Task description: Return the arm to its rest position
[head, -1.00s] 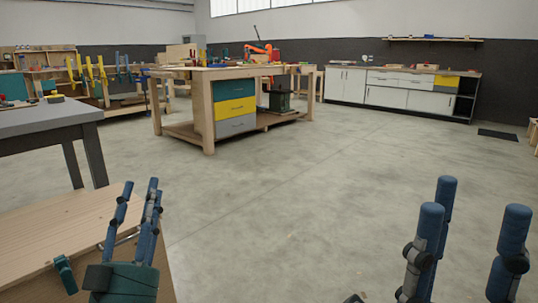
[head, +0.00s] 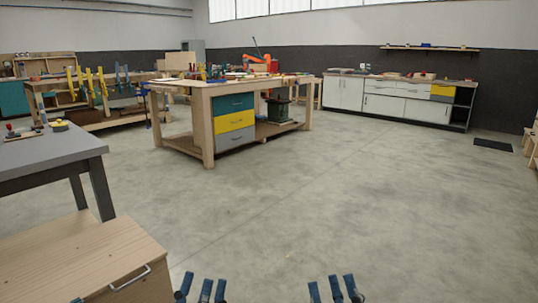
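My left gripper (head: 202,291) shows at the bottom edge of the head view, just right of the wooden chest. Its dark blue fingers stand apart with nothing between them. My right gripper (head: 335,290) shows at the bottom edge, right of centre. Its blue fingers are also spread and empty. Only the finger ends of both grippers are in view. The rest of both arms is hidden below the picture.
A wooden chest (head: 70,258) with a metal handle (head: 130,279) stands at the lower left, below a grey table (head: 45,150). A wooden workbench (head: 208,125) with coloured drawers stands further back. White cabinets (head: 395,102) line the far wall. The floor between is clear.

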